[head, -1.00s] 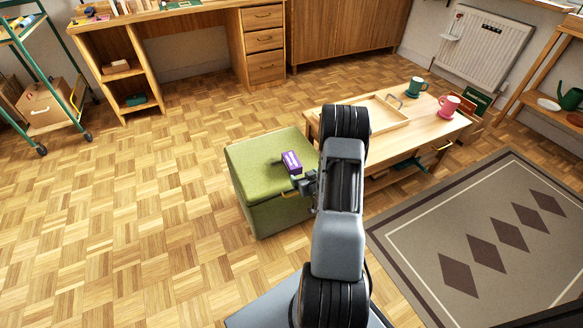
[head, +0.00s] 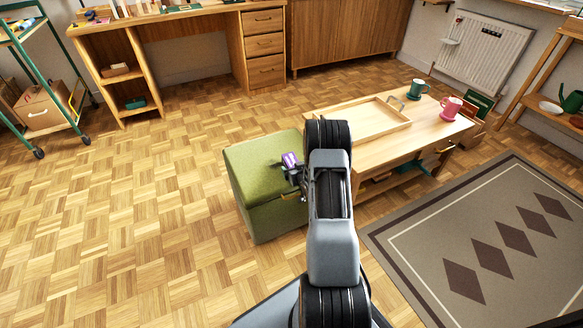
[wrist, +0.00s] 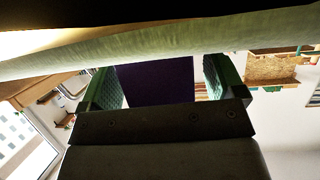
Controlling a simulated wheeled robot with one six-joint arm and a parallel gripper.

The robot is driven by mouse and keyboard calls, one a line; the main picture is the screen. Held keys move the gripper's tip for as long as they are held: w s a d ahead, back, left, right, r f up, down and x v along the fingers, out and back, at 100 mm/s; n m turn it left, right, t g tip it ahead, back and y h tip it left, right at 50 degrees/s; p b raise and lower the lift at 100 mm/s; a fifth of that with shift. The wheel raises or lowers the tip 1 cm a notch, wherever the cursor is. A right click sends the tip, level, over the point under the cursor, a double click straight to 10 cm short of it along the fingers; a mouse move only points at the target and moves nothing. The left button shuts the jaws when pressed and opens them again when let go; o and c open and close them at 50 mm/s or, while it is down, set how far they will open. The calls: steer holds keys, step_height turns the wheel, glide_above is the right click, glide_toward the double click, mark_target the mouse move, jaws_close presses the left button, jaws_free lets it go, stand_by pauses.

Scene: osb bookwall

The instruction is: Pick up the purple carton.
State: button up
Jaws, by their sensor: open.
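The purple carton (head: 290,159) sits on the green ottoman (head: 262,162), near its right side. My gripper (head: 296,178) is at the carton's near side, low over the ottoman top. In the wrist view the purple carton (wrist: 155,82) stands between the two green-padded fingers of my gripper (wrist: 160,76). The fingers are open, with a small gap on the right side of the carton; on the left I cannot tell whether a finger touches it. The ottoman's green surface (wrist: 160,48) crosses the top of the wrist view. The arm hides part of the ottoman's right side.
A low wooden table (head: 430,130) stands right of the ottoman, with a wooden tray (head: 399,125), a green mug (head: 418,88) and a pink mug (head: 451,105). A patterned rug (head: 420,245) lies at the right. The parquet floor left of the ottoman is clear.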

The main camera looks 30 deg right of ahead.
steer(key=shift+c, duration=0.4)
steer(key=c, duration=0.9)
steer(key=shift+r, duration=0.1)
